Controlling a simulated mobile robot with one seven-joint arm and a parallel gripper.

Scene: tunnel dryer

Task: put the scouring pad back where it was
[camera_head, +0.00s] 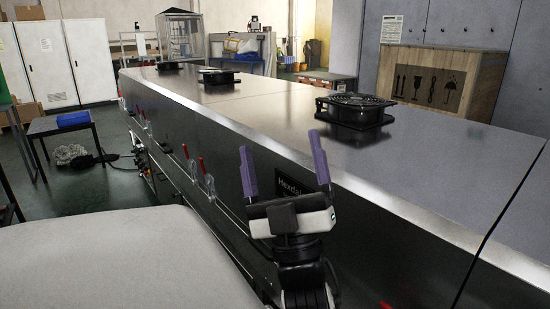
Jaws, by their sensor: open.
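My gripper (284,170) is open, with its two purple fingers pointing up and nothing between them. It stands in front of the dark side of the tunnel dryer (225,145), near the dryer's front edge. I cannot make out a scouring pad in this view. A small blue item (73,119) lies on a low table (60,125) at the left, but it is too far away to tell what it is.
Black fans (354,108) sit on the dryer's flat metal top. Red-handled latches (203,165) line its side. A pale rounded surface (110,260) fills the lower left. A wooden crate (485,85) stands behind the dryer. Green floor is open at the left.

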